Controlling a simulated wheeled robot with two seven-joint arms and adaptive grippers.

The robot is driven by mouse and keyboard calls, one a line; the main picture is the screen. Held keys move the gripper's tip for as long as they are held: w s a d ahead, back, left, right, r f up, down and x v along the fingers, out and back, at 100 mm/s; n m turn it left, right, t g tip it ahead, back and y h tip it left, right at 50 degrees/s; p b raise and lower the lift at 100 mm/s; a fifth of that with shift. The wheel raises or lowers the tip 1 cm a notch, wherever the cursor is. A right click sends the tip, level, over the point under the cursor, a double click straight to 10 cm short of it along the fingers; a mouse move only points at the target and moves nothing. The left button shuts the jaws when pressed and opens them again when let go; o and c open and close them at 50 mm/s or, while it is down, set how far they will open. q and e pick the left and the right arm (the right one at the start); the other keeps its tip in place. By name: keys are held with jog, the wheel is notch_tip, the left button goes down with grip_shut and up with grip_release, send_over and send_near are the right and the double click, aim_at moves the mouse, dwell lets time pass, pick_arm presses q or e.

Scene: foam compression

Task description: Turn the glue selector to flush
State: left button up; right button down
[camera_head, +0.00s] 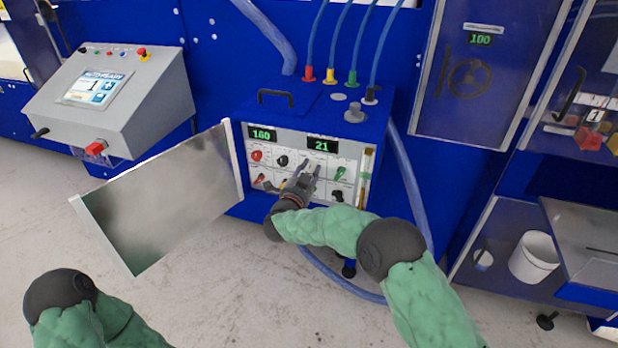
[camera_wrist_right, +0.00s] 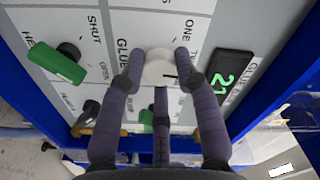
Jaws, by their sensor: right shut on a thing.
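The glue selector (camera_wrist_right: 158,67) is a round pale knob with a short dark mark at its edge, on the white control panel, in the right wrist view. The panel print near it reads "GLUE" and "ONE", partly covered. My right gripper (camera_wrist_right: 161,62) has its fingers around the knob, one on each side, and is shut on it. In the head view the right gripper (camera_head: 310,167) reaches the middle of the panel (camera_head: 276,136), below the green "21" display (camera_head: 321,146), and hides the knob. My left arm shows at lower left; its gripper is out of view.
The open metal door (camera_head: 165,203) stands left of the panel. A green lever (camera_wrist_right: 57,63) and other red and black knobs sit close around my fingers. Blue hoses hang beside the cabinet (camera_head: 318,103). A grey console (camera_head: 110,98) stands at left.

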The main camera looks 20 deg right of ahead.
jog(key=m+b, duration=0.1)
jog(key=m, duration=0.1)
jog(key=m+b, duration=0.1)
jog(key=b, duration=0.1)
jog(key=m+b, duration=0.1)
jog(key=m, duration=0.1)
jog(key=shift+a+f+m, duration=0.1)
jog(key=shift+f+m, duration=0.2)
jog(key=shift+f, duration=0.05)
jog(key=shift+r+m+b, duration=0.15)
jog(key=shift+m+b, duration=0.3)
jog(key=shift+m, duration=2.25)
jog(key=shift+r, duration=0.1)
jog(key=c, duration=0.9)
grip_release()
